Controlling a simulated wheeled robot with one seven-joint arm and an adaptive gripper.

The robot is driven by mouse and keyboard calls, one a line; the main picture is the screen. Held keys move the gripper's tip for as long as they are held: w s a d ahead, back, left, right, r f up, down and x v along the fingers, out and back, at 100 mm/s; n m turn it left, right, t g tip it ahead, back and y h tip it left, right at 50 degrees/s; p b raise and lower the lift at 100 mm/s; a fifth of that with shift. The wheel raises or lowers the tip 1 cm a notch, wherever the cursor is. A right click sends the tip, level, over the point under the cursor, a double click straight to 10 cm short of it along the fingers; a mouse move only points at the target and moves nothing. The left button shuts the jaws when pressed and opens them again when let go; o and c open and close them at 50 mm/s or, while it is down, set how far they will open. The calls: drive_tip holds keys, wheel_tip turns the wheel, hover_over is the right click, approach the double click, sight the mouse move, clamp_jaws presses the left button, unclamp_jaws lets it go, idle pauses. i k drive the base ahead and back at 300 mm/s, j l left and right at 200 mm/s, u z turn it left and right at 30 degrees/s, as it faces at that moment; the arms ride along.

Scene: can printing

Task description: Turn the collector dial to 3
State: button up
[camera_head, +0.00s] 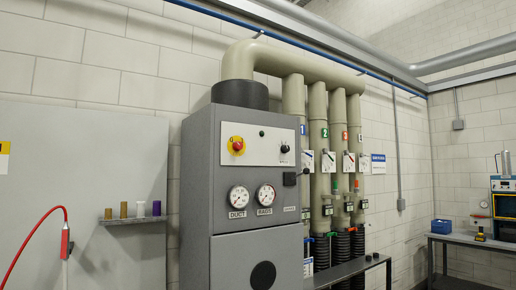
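The collector is a tall grey cabinet (195,215) in the middle of the head view. A small black dial (285,148) sits at the right of its white upper panel (262,156), with tiny marks around it. Its pointer and numbers are too small to read. A red knob on a yellow plate (237,144) is at the left of the same panel. My gripper is not in view.
Two round gauges, DUCT (238,197) and BAGS (265,195), sit below the panel. Several beige pipes (318,150) stand behind on the right. A small shelf (132,220) and a red hose (40,228) are at left. A bench (465,239) stands far right.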

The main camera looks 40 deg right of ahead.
sight(285, 149)
drive_tip(key=i+l, duration=0.15)
drive_tip(key=l, duration=0.2)
drive_tip(key=i+l+u, duration=0.1)
drive_tip(key=l, duration=0.2)
drive_tip(key=i+l, duration=0.15)
drive_tip(key=l, duration=0.2)
drive_tip(key=i+l+u, duration=0.1)
drive_tip(key=l, duration=0.25)
